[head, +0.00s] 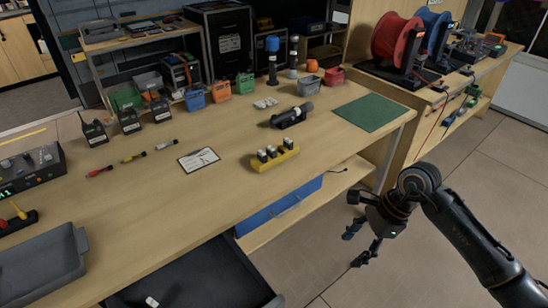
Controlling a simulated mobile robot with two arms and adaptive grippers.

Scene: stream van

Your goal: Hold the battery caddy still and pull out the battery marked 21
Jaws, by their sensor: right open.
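The yellow battery caddy (275,160) stands on the wooden bench near its front edge, with several white-topped dark batteries (270,153) upright in it. The numbers on the batteries are too small to read, so I cannot tell which is 21. My right gripper (356,250) is open and empty, beyond the bench's front edge, low over the floor, to the right of and apart from the caddy. My left gripper is not in view.
A white card (199,160) lies left of the caddy, and a black cylindrical device (292,116) lies behind it. A green mat (369,112) is at the right end. An open dark drawer (200,280) juts out at the front. Bench top around the caddy is mostly clear.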

